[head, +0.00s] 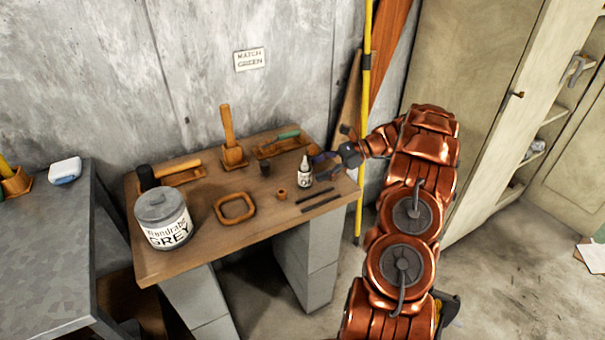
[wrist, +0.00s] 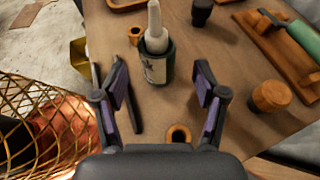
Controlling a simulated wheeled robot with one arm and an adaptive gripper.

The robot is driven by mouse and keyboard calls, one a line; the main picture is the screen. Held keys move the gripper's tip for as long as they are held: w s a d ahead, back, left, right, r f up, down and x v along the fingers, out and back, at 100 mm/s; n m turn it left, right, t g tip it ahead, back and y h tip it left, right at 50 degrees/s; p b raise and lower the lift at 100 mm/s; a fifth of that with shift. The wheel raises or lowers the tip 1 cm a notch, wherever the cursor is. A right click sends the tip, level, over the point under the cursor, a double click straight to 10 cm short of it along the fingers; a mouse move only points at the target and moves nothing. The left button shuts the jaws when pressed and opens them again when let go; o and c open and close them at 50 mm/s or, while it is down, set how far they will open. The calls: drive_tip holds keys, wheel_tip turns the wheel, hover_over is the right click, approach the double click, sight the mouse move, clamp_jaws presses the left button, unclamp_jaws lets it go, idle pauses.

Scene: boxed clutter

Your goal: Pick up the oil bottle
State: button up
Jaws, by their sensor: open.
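The oil bottle (head: 305,174) is small and dark with a white label and a pale pointed nozzle. It stands upright near the right end of the wooden table (head: 250,247). In the wrist view the bottle (wrist: 155,58) stands ahead of my gripper (wrist: 164,95), roughly centred between the two spread fingers and beyond their tips. My gripper (head: 322,166) also shows in the head view, just right of the bottle. It is open and empty. I cannot tell from the head view whether a finger touches the bottle.
Two dark flat bars (head: 320,200) lie in front of the bottle, and a small wooden ring (head: 281,194) is to its left. A dark cup (head: 265,168) and a green-handled tool (head: 283,140) are behind. A grey paint can (head: 163,220) stands at the table's left.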

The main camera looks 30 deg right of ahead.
sight(304, 175)
drive_tip(key=shift+p+x, duration=0.65)
drive_tip(key=shift+x, duration=1.95)
drive_tip(key=shift+s, duration=0.1)
drive_tip(key=shift+c, duration=0.2)
drive_tip(key=c, duration=0.7)
